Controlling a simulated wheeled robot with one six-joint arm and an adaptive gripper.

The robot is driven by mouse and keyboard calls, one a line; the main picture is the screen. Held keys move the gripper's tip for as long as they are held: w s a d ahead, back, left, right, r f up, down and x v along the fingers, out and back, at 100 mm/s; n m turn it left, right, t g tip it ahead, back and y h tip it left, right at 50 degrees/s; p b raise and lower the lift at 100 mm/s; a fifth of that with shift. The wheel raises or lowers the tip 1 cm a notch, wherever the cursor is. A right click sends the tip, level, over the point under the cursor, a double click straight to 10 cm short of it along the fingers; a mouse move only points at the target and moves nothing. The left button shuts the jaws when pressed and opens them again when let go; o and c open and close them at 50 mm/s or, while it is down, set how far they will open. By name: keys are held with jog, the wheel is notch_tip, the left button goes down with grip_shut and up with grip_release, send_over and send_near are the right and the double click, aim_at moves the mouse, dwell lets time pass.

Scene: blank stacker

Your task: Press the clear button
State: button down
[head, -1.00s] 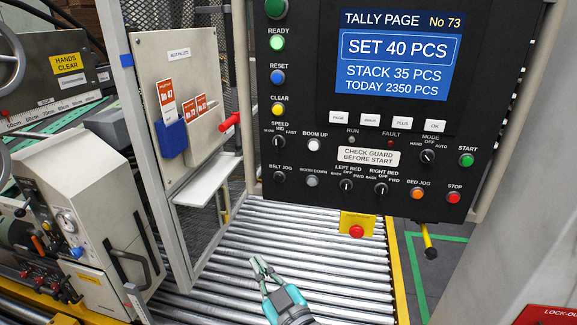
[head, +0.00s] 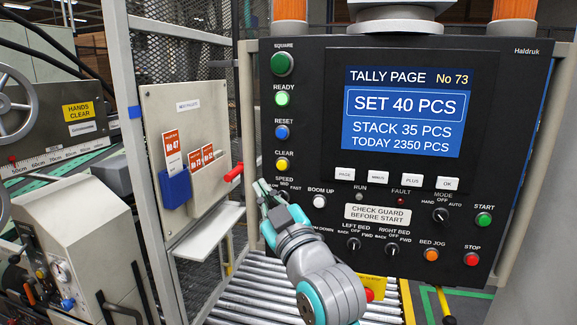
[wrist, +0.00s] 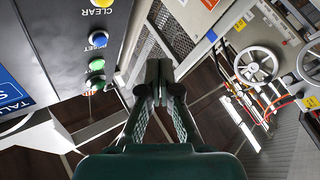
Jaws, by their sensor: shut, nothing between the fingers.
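The yellow clear button (head: 282,165) is on the left column of the black control panel (head: 500,130), under the blue reset button (head: 282,132). In the wrist view the clear button (wrist: 102,3) is cut by the top edge, left of my fingers. My gripper (head: 263,188) is shut and empty, just below and left of the clear button in the head view, partly over the speed knob. In the wrist view the shut fingertips (wrist: 158,75) appear right of the panel face; contact with the button does not show.
The green ready button (head: 282,98) is above reset. A red handle (head: 234,172) sticks out from the pale side board (head: 190,110) close to my gripper's left. The boom up button (head: 319,201) is right of my gripper. Rollers (head: 250,300) lie below.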

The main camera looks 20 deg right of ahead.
aim_at(282, 165)
jog(key=shift+d+r, duration=0.1)
jog(key=shift+r, duration=0.25)
jog(key=shift+w, duration=0.15)
jog(key=shift+w+d, duration=0.85)
jog(key=shift+w, duration=0.3)
jog(key=shift+w+d, duration=0.9)
jog(key=shift+w, duration=0.25)
jog(key=shift+w+d, duration=0.85)
jog(key=shift+w, duration=0.3)
jog(key=shift+w+d, duration=0.25)
jog(key=shift+w, duration=0.05)
jog(key=shift+w+d, duration=0.25)
jog(key=shift+w, duration=0.1)
jog(key=shift+s+a, duration=0.45)
jog(key=shift+s, duration=0.2)
